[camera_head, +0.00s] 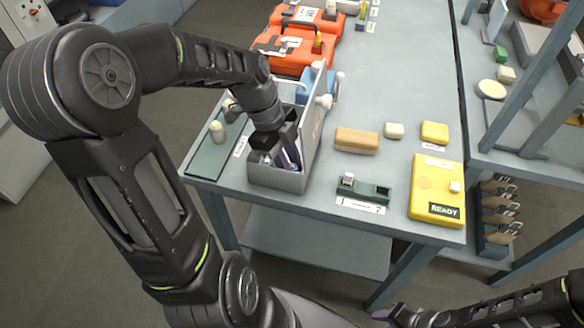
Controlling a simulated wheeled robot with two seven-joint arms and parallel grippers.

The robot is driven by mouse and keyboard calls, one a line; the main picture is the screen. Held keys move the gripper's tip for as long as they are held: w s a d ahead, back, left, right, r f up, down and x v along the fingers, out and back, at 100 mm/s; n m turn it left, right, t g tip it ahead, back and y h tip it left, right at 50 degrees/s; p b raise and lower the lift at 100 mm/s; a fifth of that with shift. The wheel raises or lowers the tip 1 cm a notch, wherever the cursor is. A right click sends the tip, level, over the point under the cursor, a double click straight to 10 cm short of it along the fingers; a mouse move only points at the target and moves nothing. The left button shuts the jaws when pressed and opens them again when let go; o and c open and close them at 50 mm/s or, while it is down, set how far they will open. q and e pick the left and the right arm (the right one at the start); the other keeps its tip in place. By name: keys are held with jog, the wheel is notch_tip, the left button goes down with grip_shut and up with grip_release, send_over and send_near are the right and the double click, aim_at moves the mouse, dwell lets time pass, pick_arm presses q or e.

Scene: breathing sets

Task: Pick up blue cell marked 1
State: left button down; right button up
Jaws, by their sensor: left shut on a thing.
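My left gripper (285,154) reaches down into a grey open-topped bin (277,180) at the table's near left. It is shut on a small dark bluish piece, which looks like the blue cell (294,154). Most of the cell is hidden by the fingers and the bin, and I cannot read a mark on it. A dark green holder (375,193) with a label reading 1 and 2 lies to the right of the bin, with a small pale-topped piece at its 1 end.
A yellow case (436,190) marked READY lies at the right edge. A tan block (356,140), a white block (394,130) and a yellow block (435,132) lie behind the holder. A green mat (205,160) lies left of the bin. Orange cases (292,50) stand behind.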

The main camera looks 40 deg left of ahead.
aim_at(293, 164)
pick_arm(q)
jog(key=shift+w+r, duration=0.1)
jog(key=shift+r, duration=0.05)
jog(key=shift+w+r+b, duration=0.15)
jog(key=shift+r+b, duration=0.05)
jog(key=shift+b, duration=0.1)
notch_tip(293, 164, up, 11)
jog(key=w+a+p, duration=0.3)
jog(key=w, duration=0.6)
jog(key=w+a+p, duration=0.3)
jog(key=w, duration=0.6)
jog(key=shift+w+a, duration=0.25)
jog(key=shift+a, duration=0.05)
jog(key=shift+s+f, duration=0.1)
jog(key=shift+f, duration=0.05)
